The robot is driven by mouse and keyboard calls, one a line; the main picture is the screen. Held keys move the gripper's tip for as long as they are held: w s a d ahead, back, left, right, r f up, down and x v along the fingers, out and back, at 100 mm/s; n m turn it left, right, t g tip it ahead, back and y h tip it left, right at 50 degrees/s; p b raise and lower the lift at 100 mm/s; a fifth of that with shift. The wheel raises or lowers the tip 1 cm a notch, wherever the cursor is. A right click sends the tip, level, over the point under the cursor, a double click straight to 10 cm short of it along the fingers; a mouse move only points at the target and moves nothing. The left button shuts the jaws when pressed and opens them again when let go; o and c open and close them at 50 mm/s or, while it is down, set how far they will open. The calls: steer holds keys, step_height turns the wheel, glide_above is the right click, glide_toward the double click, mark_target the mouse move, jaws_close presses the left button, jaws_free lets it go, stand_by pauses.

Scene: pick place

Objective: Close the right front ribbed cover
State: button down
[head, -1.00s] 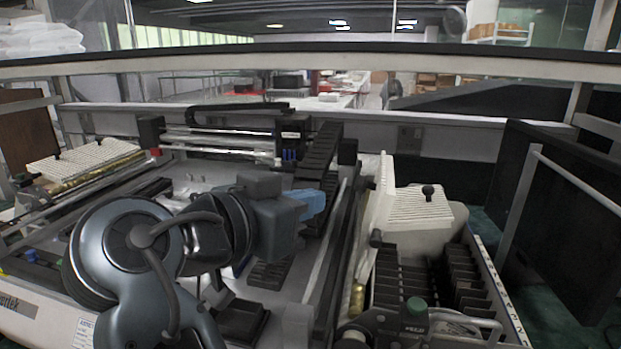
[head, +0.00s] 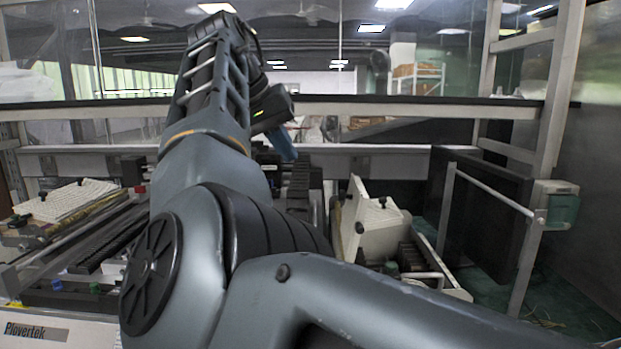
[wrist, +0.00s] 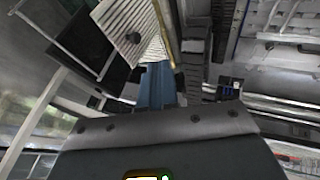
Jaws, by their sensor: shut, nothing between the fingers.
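The right ribbed cover (head: 372,226) is a white ribbed panel with a black knob. It stands raised and tilted open at the back of a white bin (head: 455,290), whose dark slotted inside partly shows. My gripper (head: 284,146), with blue fingers, is shut and empty, held high to the left of the cover and pointing down. In the wrist view, the blue fingertips (wrist: 155,72) appear just below the ribbed cover (wrist: 118,22) and its knob; I cannot tell the gap, but no contact shows. My arm hides much of the machine's middle.
Another ribbed cover (head: 66,199) lies flat at the left of the machine. A dark panel with a metal rail (head: 487,188) stands to the right. A long beam (head: 400,107) crosses behind. Open floor (head: 575,290) shows at the lower right.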

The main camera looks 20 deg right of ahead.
steer(key=w+d+f+p, duration=0.1)
steer(key=d+f, duration=0.7)
steer(key=shift+w+d+f+p, duration=0.2)
steer(key=shift+d+f+p, duration=0.2)
steer(key=shift+d, duration=0.1)
